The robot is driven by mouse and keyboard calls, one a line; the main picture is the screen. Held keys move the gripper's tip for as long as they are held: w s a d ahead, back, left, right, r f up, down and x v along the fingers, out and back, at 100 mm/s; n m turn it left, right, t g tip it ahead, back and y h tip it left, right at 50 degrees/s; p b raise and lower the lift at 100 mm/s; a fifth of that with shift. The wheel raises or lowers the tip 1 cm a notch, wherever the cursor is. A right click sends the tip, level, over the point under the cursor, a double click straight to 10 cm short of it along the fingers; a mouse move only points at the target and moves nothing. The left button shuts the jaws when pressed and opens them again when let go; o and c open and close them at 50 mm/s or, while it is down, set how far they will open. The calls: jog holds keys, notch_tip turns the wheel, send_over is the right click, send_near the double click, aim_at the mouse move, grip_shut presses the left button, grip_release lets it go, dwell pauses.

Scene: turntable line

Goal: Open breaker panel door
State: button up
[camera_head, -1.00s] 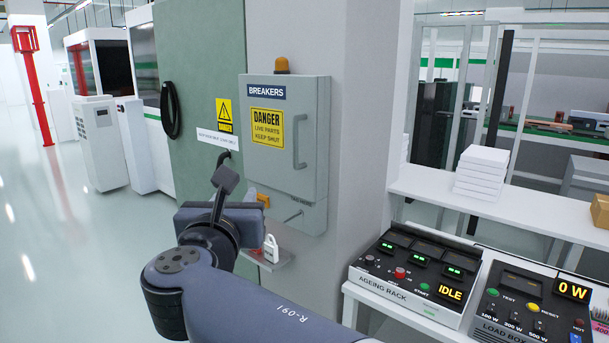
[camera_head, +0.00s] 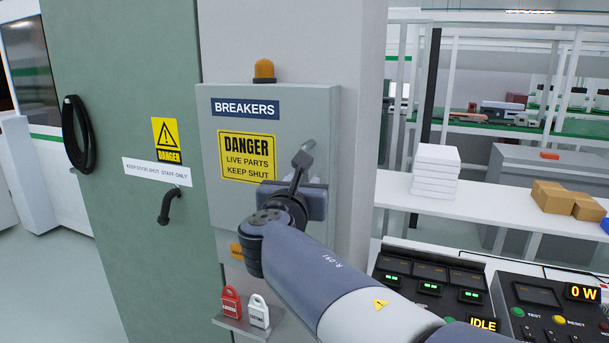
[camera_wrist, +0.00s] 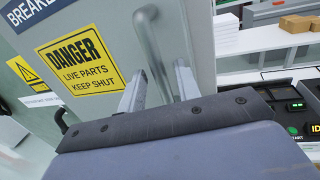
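The grey breaker panel door (camera_head: 225,190) is shut, with a BREAKERS label and a yellow DANGER sign. It also shows in the wrist view (camera_wrist: 110,25). Its upright grey bar handle (camera_wrist: 149,40) is on the right part of the door; in the head view my gripper largely hides it. My gripper (camera_head: 302,160) is in front of the handle. In the wrist view its two fingers (camera_wrist: 160,76) are apart, with the handle's lower part seen between them. I cannot tell whether either finger touches the bar.
A red padlock (camera_head: 231,302) and a white padlock (camera_head: 258,311) are on a small shelf below the panel. A green door (camera_head: 120,230) with a dark handle stands left. Control boxes (camera_head: 430,285) and a white bench (camera_head: 480,195) are at right.

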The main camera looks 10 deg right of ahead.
jog(key=shift+x, duration=1.2)
jog(key=shift+c, duration=0.4)
grip_shut()
